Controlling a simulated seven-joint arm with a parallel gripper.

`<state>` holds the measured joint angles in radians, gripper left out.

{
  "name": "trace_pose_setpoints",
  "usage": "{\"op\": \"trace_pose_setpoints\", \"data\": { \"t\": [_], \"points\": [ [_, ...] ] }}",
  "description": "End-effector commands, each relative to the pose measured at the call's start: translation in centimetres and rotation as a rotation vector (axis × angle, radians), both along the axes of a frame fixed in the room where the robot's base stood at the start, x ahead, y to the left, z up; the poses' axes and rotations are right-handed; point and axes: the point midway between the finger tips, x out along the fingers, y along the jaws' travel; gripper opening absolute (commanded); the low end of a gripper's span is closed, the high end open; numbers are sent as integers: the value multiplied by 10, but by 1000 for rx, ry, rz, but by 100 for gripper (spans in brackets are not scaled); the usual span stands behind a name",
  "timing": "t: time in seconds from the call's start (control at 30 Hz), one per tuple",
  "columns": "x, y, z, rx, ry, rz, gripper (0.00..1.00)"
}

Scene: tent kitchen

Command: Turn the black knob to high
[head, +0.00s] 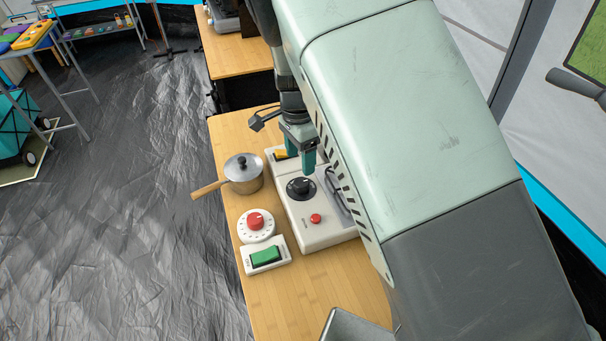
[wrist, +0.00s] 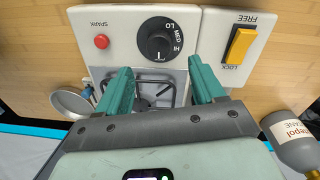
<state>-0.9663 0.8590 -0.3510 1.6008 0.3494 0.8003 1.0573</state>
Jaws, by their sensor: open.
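The black knob (head: 300,188) sits on top of a pale stove unit (head: 327,238) on the wooden table. In the wrist view the black knob (wrist: 160,36) shows near the top centre, with LO, MED and HI marked on its dial and a white line at its lower side; the exact setting is hard to tell. My gripper (head: 300,160) is open and empty, with green fingers above the unit, just beyond the knob in the head view. In the wrist view my gripper (wrist: 160,76) has its fingers spread below the knob, not touching it.
A red button (head: 315,218) is near the knob, and a yellow FREE/LOCK lever (wrist: 240,45) is at its other side. A saucepan (head: 243,175), a red dial (head: 256,222) and a green switch (head: 266,255) stand to the left. A propane canister (wrist: 296,140) is at the wrist view's right.

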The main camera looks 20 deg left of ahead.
Motion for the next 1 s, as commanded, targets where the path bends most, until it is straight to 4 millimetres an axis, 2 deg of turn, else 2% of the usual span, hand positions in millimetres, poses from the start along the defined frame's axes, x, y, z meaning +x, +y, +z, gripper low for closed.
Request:
{"op": "trace_pose_setpoints", "data": {
  "t": [0.03, 0.2, 0.4, 0.8, 1.0],
  "points": [
    [-1, -1, -12, -3, 3, -1, 68],
    [-2, -3, -44, -3, 3, 0, 68],
    [-2, -4, -68, 0, 1, 0, 68],
    [-2, -4, -76, 1, 1, 0, 68],
    [-2, -4, -75, 1, 1, 0, 38]
  ]
}}
